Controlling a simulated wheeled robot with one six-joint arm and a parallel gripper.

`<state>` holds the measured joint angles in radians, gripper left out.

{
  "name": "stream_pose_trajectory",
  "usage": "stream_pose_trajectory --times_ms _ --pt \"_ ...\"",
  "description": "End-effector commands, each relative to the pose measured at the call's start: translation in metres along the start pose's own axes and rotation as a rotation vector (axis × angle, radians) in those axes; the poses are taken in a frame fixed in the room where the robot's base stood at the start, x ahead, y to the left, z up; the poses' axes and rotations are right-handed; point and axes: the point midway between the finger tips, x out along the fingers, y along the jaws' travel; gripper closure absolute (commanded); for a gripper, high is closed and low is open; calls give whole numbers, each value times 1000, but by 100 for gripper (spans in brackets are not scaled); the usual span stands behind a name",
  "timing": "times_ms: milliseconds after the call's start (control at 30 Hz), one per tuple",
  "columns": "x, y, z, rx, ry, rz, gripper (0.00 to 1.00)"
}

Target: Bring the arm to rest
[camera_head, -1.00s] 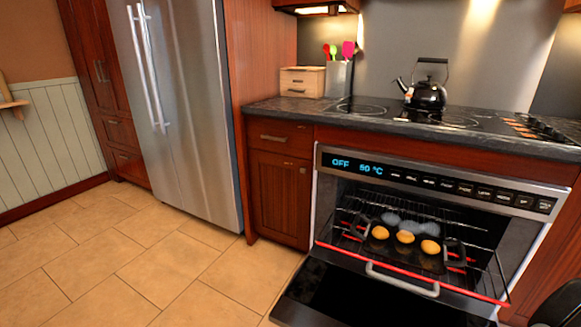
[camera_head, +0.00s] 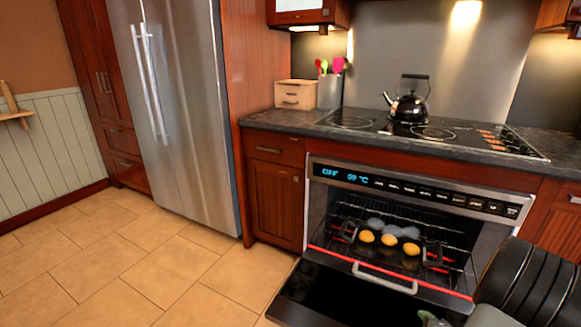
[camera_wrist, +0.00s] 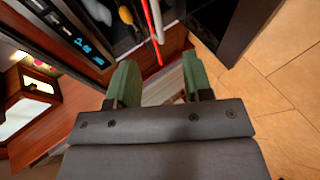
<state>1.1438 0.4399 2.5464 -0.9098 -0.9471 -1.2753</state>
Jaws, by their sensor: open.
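My gripper (camera_wrist: 157,66) shows in the wrist view with its two green fingers apart and nothing between them. In the head view my dark arm reaches in at the lower right, in front of the oven's right side; a small greenish bit of the gripper (camera_head: 430,318) shows at the bottom edge, mostly hidden. The oven (camera_head: 420,189) has its door (camera_head: 330,300) folded down open, and its display reads OFF and a temperature. A dark muffin tray (camera_head: 349,231) with yellow-orange muffins (camera_head: 389,239) sits on the rack inside. Muffins also show at the top of the wrist view (camera_wrist: 125,15).
The open door juts out over the tiled floor (camera_head: 150,270). A black kettle (camera_head: 409,106) stands on the cooktop (camera_head: 350,121). A wooden box (camera_head: 295,94) and a utensil holder (camera_head: 329,92) stand on the counter. The fridge (camera_head: 185,110) is at left. The floor at left is clear.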

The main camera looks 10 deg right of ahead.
Motion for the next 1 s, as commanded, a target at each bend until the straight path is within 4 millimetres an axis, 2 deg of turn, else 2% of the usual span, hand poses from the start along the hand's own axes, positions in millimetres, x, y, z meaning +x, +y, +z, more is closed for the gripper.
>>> stream_pose_trajectory --times_ms 33,167,267,300,400,500,600,733,800,900,1000 --pt "-7 30 -10 10 -15 -27 54" --pt "-20 89 -35 101 -94 -112 54" --pt "-44 149 -72 230 -173 -173 54" --pt "-57 172 -91 298 -205 -197 54" --pt "-96 220 -141 486 -270 -255 54" --pt "-139 253 -190 660 -317 -319 54" --pt "-184 272 -232 818 -347 -399 54" --pt "-235 284 -274 961 -379 -506 54" --pt "-257 286 -289 1012 -394 -556 54" --pt "-280 288 -303 1058 -413 -613 54" --pt "-294 288 -310 1083 -427 -648 54"
